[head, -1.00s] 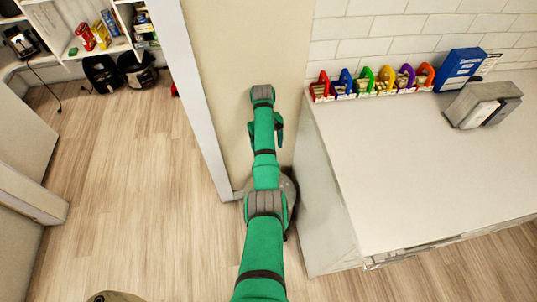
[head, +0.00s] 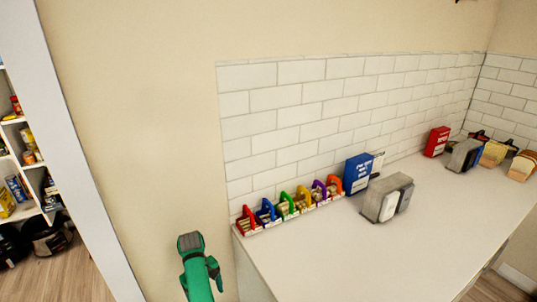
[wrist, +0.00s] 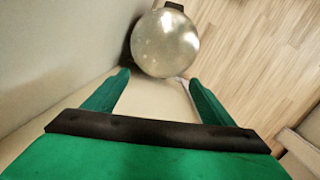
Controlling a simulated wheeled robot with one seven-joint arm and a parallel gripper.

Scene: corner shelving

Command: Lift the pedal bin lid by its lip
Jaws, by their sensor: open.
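The pedal bin (wrist: 165,42) shows in the wrist view as a round, shiny metal lid seen from above, standing on the floor close to a pale wall. A dark piece sticks out at its far edge; I cannot tell whether it is the lip, hinge or pedal. My gripper (wrist: 158,77) is open and empty, its two green fingers pointing toward the near side of the lid. The gap between fingers and lid is hard to judge. In the head view only part of my green arm shows at the bottom, and the bin is out of view.
A white wall edge (head: 85,150) and shelving are at left. Wood floor (wrist: 255,50) is open right of the bin.

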